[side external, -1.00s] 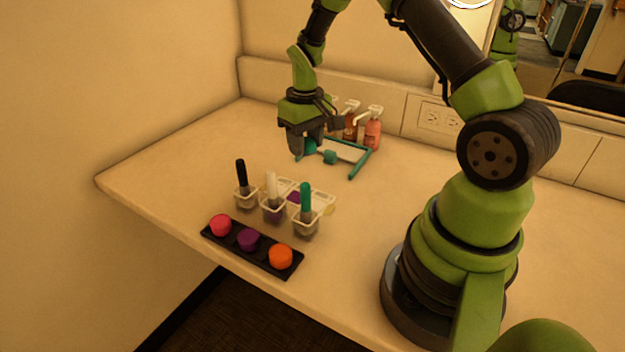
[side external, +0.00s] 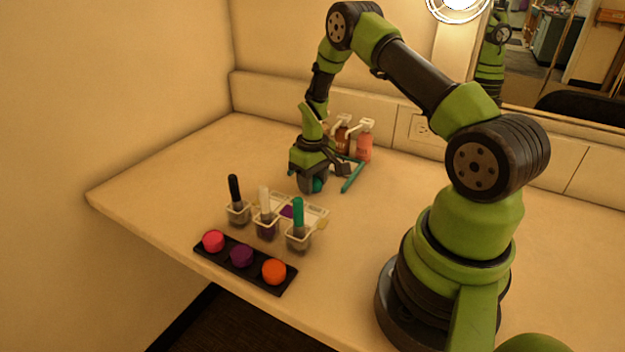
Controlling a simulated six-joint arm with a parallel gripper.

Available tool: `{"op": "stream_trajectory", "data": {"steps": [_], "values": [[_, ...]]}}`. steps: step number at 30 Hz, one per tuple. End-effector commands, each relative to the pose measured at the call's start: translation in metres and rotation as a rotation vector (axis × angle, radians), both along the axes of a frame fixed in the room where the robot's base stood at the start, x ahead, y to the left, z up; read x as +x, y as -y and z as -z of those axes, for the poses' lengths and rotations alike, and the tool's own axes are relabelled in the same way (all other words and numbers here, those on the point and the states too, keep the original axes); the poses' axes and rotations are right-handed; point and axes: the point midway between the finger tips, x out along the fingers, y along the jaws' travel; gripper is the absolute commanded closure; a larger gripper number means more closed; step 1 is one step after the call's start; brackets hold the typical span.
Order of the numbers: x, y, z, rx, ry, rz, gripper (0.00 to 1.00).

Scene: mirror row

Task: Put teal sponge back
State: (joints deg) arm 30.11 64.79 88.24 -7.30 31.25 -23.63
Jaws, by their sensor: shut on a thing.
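My gripper (side external: 313,187) points down over the middle of the counter, behind the brush cups. It is shut on the teal sponge (side external: 318,185), and only a small part of the sponge shows between the dark fingers. Behind the gripper lies a teal-edged tray (side external: 353,178), mostly hidden by my gripper and wrist. In front of the gripper is a pale holder (side external: 313,212) with a purple piece (side external: 287,211) and a yellow piece (side external: 321,224) at it. The brushes partly cover this holder.
Cups hold a black brush (side external: 234,188), a white brush (side external: 264,200) and a teal brush (side external: 298,213). A black strip (side external: 220,257) with pink, purple and orange pots lies near the front edge. Pump bottles (side external: 364,147) stand by the wall. The counter's left is clear.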

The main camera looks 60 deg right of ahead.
Motion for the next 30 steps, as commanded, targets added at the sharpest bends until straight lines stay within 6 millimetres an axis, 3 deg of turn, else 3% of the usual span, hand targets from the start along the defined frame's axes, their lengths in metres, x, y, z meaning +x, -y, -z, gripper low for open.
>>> {"op": "stream_trajectory", "data": {"steps": [7, 8, 11, 22, 30], "values": [[0.0, 0.0, 0.003, 0.0, 0.0, 0.0, 0.78], [0.0, 0.0, 0.002, 0.0, 0.0, 0.0, 0.55], [0.0, 0.0, 0.002, 0.0, 0.0, 0.0, 0.34], [0.001, 0.0, -0.006, -0.002, 0.003, 0.0, 0.34], [0.001, 0.001, -0.059, -0.003, 0.006, 0.0, 0.34]]}}
